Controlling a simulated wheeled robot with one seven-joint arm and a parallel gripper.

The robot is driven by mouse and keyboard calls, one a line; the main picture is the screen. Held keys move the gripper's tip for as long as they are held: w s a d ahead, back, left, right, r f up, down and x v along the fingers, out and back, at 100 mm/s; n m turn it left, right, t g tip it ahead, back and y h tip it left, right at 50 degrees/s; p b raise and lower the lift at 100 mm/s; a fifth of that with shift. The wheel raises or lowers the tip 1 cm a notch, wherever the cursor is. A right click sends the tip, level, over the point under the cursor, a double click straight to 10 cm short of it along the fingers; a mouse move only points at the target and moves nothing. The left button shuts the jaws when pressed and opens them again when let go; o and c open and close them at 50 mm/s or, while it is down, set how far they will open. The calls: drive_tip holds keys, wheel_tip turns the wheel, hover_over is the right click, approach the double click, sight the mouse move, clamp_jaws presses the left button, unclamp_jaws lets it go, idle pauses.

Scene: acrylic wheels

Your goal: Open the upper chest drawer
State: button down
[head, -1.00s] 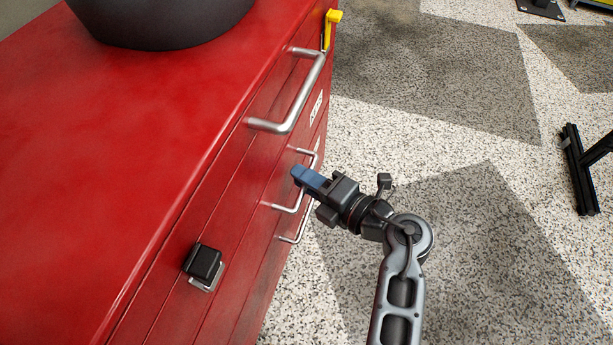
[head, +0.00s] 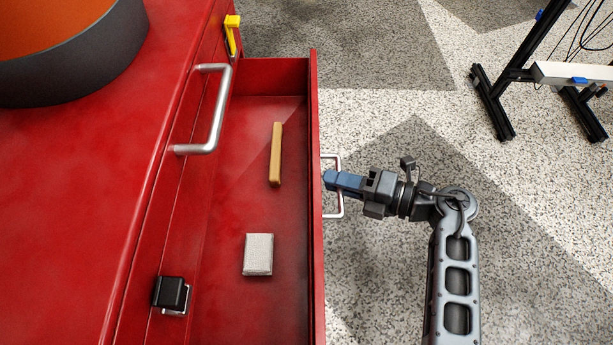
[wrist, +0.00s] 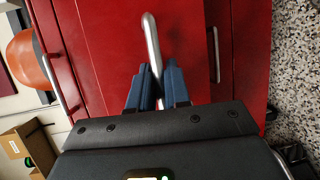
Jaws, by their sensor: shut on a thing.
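The red chest (head: 75,190) fills the left of the head view. Its upper drawer (head: 260,90) stands pulled out to the right, with its inside in view. My gripper (head: 328,180) is shut on the drawer's metal handle (head: 341,207) on the drawer's front. In the wrist view the blue fingers (wrist: 158,85) sit on both sides of the handle bar (wrist: 151,42). A tan bar-shaped piece (head: 275,153) and a pale grey block (head: 258,254) lie apart on the drawer floor.
A larger handle (head: 212,110), a black latch (head: 171,294) and a yellow part (head: 232,32) are on the chest's side. A round dark container, orange inside (head: 60,30), stands on top. A black stand (head: 492,105) is at right; the speckled floor between is clear.

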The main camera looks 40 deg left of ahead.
drive_tip(key=shift+w+d+f, duration=0.1)
drive_tip(key=shift+w+d, duration=1.05)
drive_tip(key=shift+d, duration=0.3)
drive_tip(key=c, duration=1.4)
unclamp_jaws()
drive_tip(key=shift+c, duration=0.2)
drive_tip(key=p+v, duration=0.1)
drive_tip(key=v, duration=0.6)
drive_tip(key=shift+w+d+p, duration=0.15)
drive_tip(key=shift+d+p, duration=0.2)
